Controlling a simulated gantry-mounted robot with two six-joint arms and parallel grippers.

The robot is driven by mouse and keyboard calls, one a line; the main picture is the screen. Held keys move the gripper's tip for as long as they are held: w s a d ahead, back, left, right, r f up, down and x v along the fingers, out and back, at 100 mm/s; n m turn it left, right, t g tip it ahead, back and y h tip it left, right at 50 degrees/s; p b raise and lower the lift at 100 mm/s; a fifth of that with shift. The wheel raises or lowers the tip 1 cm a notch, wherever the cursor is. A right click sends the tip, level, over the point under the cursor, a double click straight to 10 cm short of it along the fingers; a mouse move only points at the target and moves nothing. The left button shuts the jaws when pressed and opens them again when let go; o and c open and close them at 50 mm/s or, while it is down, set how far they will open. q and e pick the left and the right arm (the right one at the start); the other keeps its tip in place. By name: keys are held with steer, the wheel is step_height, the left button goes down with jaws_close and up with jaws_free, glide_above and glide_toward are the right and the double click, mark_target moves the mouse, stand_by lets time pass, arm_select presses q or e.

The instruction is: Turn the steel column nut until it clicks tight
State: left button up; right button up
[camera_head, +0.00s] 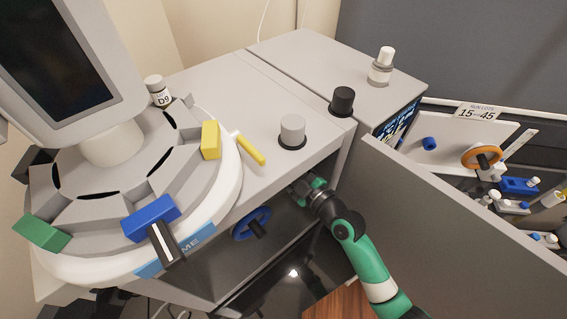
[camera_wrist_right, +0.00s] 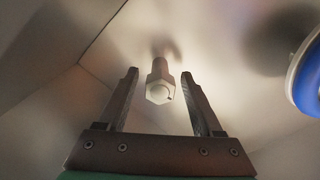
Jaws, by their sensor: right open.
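The steel column nut (camera_wrist_right: 159,88), a pale hexagonal fitting on a short stem, hangs from the ceiling of the grey compartment in the right wrist view. My right gripper (camera_wrist_right: 165,82) is open, with one finger on each side of the nut and a visible gap on both sides in the picture. How far the fingertips reach along the nut is hard to tell. In the head view my right gripper (camera_head: 305,188) is inside the open cabinet, and the nut is hidden there. My left gripper is not in view.
A blue ring (camera_head: 251,223) sits beside my right gripper in the cabinet; a blue and white round part (camera_wrist_right: 307,75) shows at the wrist view's right edge. The open grey door (camera_head: 450,220) stands right of my arm. A round carousel (camera_head: 215,200) stands left.

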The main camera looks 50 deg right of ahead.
jaws_close()
steer(key=shift+m, duration=0.3)
steer(key=m, duration=0.9)
steer(key=shift+r, duration=0.1)
steer(key=m+p, duration=0.1)
steer(key=m, duration=0.4)
steer(key=shift+p, duration=0.35)
steer(key=m+p, duration=0.1)
steer(key=m, duration=0.5)
steer(key=shift+d, duration=0.1)
